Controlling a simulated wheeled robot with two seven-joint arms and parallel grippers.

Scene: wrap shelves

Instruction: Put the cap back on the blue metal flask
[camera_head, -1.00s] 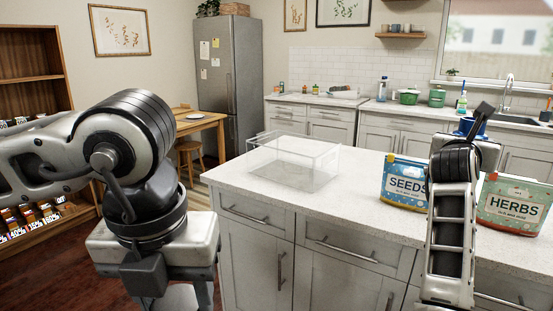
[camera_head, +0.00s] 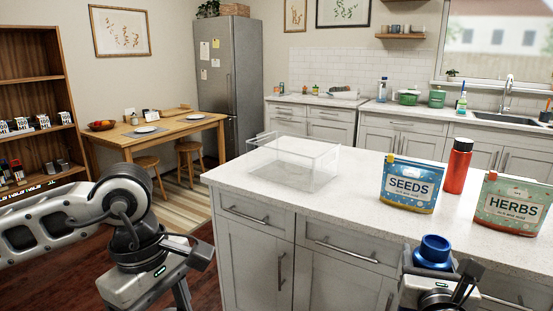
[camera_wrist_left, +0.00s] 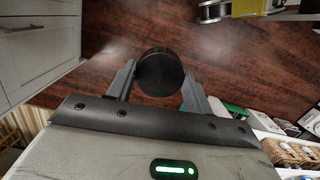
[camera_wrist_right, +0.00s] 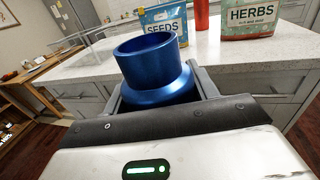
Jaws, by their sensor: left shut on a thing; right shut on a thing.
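The blue metal flask (camera_head: 433,252) is held upright in my right gripper (camera_head: 432,268), in front of the counter. In the right wrist view the flask (camera_wrist_right: 155,72) stands between the two fingers, its wide mouth open and bare. My left gripper (camera_wrist_left: 158,88) is shut on a round black cap (camera_wrist_left: 160,72), seen in the left wrist view above the dark wood floor. In the head view the left gripper's fingers are mostly out of the picture at the bottom, and the cap is hidden. Cap and flask are well apart.
The white counter (camera_head: 250,183) bears a clear open box (camera_head: 310,165), a SEEDS pouch (camera_head: 410,186), a red bottle (camera_head: 457,166) and a HERBS pouch (camera_head: 512,205). A wooden shelf (camera_head: 35,90) stands at left. The space between my grippers is free.

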